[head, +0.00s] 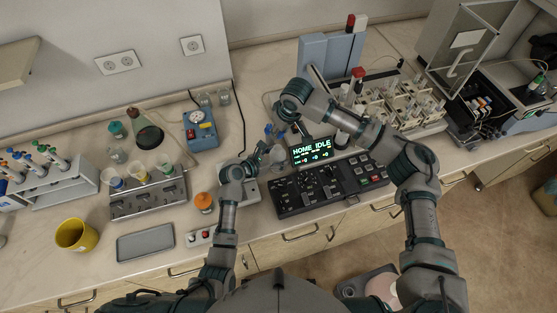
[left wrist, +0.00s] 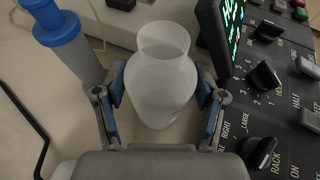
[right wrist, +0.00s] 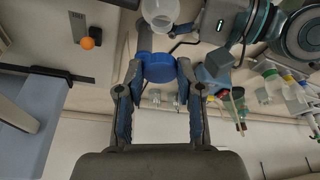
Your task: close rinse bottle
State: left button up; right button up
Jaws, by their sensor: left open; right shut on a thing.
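The rinse bottle (left wrist: 160,85) is a white translucent bottle standing upright with its mouth uncovered in the left wrist view. My left gripper (left wrist: 160,102) is open, with one finger on each side of the bottle; I cannot tell whether they touch it. It also shows in the head view (head: 262,152). My right gripper (right wrist: 158,85) is shut on a round blue cap (right wrist: 159,69). The bottle (right wrist: 160,10) shows at the top edge of the right wrist view, apart from the cap. In the head view my right arm partly hides this area.
A control panel (head: 325,187) with a lit display (head: 311,150) stands right beside the bottle. A blue-topped object (left wrist: 60,28) is close on the left. An orange-capped bottle (head: 203,202), grey tray (head: 146,242) and yellow cup (head: 76,235) are farther left.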

pick_arm(q)
jog(key=shift+a, duration=0.1)
pick_arm(e)
jog(key=shift+s+a+r, duration=0.1)
jog(key=shift+a, duration=0.05)
pick_arm(q)
grip_shut()
pick_arm(e)
jog(key=shift+f, duration=2.5)
jog(key=shift+f, duration=0.85)
jog(key=shift+f, duration=0.6)
